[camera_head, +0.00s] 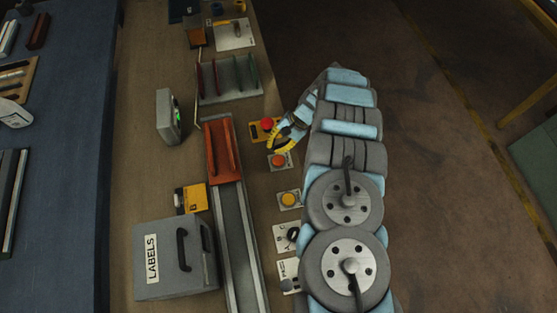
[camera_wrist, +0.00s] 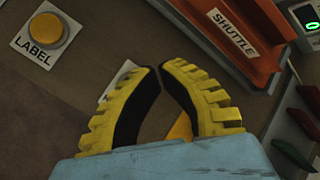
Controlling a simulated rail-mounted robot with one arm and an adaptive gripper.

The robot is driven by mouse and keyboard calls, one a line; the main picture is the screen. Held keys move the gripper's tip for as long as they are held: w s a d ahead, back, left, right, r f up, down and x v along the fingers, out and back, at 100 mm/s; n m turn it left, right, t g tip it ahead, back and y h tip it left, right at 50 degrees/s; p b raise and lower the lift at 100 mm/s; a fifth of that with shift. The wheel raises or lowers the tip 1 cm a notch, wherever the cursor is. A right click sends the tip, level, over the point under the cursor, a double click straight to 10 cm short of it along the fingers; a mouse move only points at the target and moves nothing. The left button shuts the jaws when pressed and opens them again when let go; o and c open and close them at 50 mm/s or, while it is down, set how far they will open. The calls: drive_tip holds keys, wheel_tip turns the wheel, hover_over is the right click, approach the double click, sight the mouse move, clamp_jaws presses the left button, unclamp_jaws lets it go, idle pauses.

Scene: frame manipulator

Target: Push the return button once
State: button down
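My gripper (camera_head: 273,147) hangs over the row of buttons at the right of the rail, with nothing held. In the wrist view its yellow ribbed fingers (camera_wrist: 160,69) curve in until their tips nearly meet. An orange-red button (camera_head: 278,161) on a pale plate lies just below the fingertips in the head view. No button is readable as "return". In the wrist view a pale plate (camera_wrist: 124,72) is mostly hidden behind the left finger. Whether the fingers touch the button, I cannot tell.
A red mushroom button (camera_head: 267,124) on a yellow base stands close by the gripper. A yellow button (camera_head: 289,199) is nearer the front; the wrist view shows its LABEL plate (camera_wrist: 34,51). The red SHUTTLE tray (camera_head: 223,168) sits on the rail at left.

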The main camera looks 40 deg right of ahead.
sight(275, 161)
drive_tip(key=shift+f+b, duration=1.85)
drive_tip(key=shift+f, duration=1.6)
drive_tip(key=shift+f, duration=0.1)
drive_tip(key=shift+f+b, duration=0.3)
drive_tip(key=shift+f, duration=0.05)
drive_tip(key=shift+f+b, duration=0.3)
drive_tip(key=shift+f, duration=0.1)
drive_tip(key=shift+r, duration=0.1)
drive_tip(key=shift+r+p, duration=0.65)
drive_tip(key=shift+r, duration=0.1)
drive_tip(key=shift+r, duration=0.1)
drive_tip(key=shift+r+p, duration=1.65)
drive_tip(key=shift+r, duration=0.85)
drive_tip(key=shift+f, duration=0.1)
